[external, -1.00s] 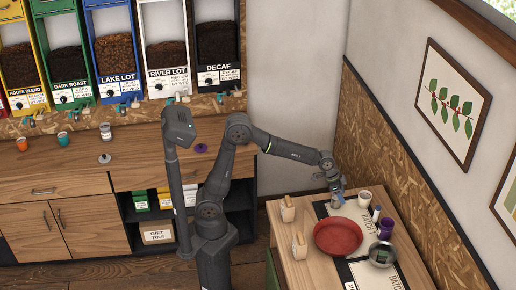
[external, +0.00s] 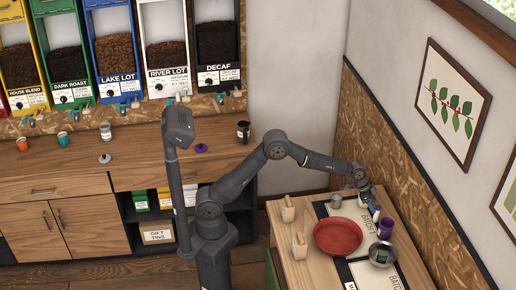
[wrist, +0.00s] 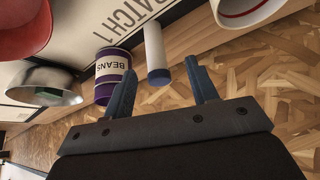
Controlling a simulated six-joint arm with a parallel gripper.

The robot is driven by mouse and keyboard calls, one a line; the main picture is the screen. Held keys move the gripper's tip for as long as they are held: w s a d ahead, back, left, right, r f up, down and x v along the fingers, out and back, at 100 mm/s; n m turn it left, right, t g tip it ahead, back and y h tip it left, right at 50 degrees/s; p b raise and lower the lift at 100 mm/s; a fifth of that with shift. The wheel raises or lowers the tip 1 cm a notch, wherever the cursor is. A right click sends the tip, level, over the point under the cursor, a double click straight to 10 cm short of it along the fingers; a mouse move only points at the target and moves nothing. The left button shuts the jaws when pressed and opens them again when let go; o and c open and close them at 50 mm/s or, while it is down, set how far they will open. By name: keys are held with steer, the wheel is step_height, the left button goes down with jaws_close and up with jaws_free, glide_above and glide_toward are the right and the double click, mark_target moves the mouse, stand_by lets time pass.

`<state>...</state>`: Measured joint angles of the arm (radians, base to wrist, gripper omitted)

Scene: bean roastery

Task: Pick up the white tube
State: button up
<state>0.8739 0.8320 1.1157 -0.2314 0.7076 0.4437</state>
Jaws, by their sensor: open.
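The white tube (wrist: 154,45), with a blue end, shows in the wrist view between and just ahead of the tips of my gripper (wrist: 160,66). The gripper is open and its blue fingers are spread wider than the tube. I cannot tell how far the tube is from the fingers in depth. In the external view, my gripper (external: 373,205) is low over the table's far right part, right above the white tube (external: 376,216), whose upper part is partly hidden.
A purple can labelled BEANS (wrist: 112,72) stands close left of the tube in the wrist view. A metal bowl or scale (external: 382,254), a red bowl (external: 338,237), a grey cup (external: 336,201) and two wooden holders (external: 288,212) share the table. A white cup (wrist: 245,10) is at upper right.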

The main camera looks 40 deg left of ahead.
mark_target(377, 214)
steer(key=shift+d+r+x, duration=0.1)
steer(key=shift+d+x, duration=0.05)
steer(key=shift+x, duration=1)
steer(key=shift+d+r+x, duration=0.1)
steer(key=shift+d+x, duration=0.05)
steer(key=shift+x, duration=1)
steer(key=shift+d+x, duration=0.15)
steer(key=shift+x, duration=1)
steer(key=shift+s, duration=0.1)
steer(key=c, duration=1)
